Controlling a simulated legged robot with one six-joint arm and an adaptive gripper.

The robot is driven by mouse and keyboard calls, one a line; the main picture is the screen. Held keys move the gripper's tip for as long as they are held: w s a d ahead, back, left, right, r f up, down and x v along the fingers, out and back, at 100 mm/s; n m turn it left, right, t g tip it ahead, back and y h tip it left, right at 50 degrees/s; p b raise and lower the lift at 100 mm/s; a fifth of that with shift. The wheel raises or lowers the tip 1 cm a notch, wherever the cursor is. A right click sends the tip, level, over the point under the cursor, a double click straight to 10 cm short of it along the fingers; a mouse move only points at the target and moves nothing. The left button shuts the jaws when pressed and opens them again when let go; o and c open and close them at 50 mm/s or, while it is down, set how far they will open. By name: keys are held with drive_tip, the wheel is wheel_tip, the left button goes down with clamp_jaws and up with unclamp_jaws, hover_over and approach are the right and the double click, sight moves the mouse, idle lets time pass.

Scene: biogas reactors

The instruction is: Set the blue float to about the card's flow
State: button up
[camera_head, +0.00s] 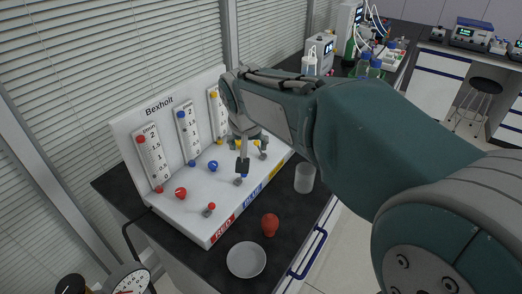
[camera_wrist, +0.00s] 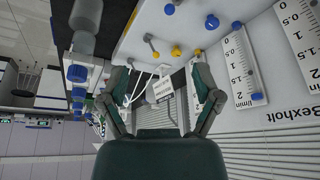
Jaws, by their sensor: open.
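The white Bexholt panel (camera_head: 120,125) carries upright scales. The blue scale (camera_head: 188,137) has blue parts at its top (camera_head: 180,115) and bottom (camera_head: 192,163); I cannot tell which is the float. In the wrist view that scale (camera_wrist: 241,62) is upside down, with l/min marks up to 2.
A red knob (camera_head: 180,193) and a yellow knob (camera_wrist: 176,50) flank the blue one. RED, BLUE and yellow labels line the panel's front edge. A glass beaker (camera_head: 305,178), a red object (camera_head: 270,225) and a white dish (camera_head: 246,260) stand on the dark bench in front.

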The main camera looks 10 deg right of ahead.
drive_tip(key=shift+s+d+r, duration=0.2)
drive_tip(key=shift+s+d, duration=0.2)
drive_tip(key=shift+s, duration=0.25)
drive_tip(key=shift+s+d+r, duration=0.15)
drive_tip(key=shift+s+d, duration=0.2)
drive_tip(key=shift+s, duration=0.35)
drive_tip(key=shift+s+d+r, duration=0.2)
drive_tip(key=shift+s+d, duration=0.2)
drive_tip(key=shift+s, duration=0.25)
drive_tip(key=s+d+f+n, duration=0.1)
drive_tip(key=s+d, duration=0.2)
drive_tip(key=s, duration=0.6)
drive_tip(key=s+d+f+n+t, duration=0.1)
drive_tip(key=s+d+f, duration=0.1)
drive_tip(key=s, duration=0.7)
drive_tip(key=shift+s+d+y, duration=0.3)
drive_tip(key=shift+d+y, duration=0.1)
drive_tip(key=shift+d, duration=0.05)
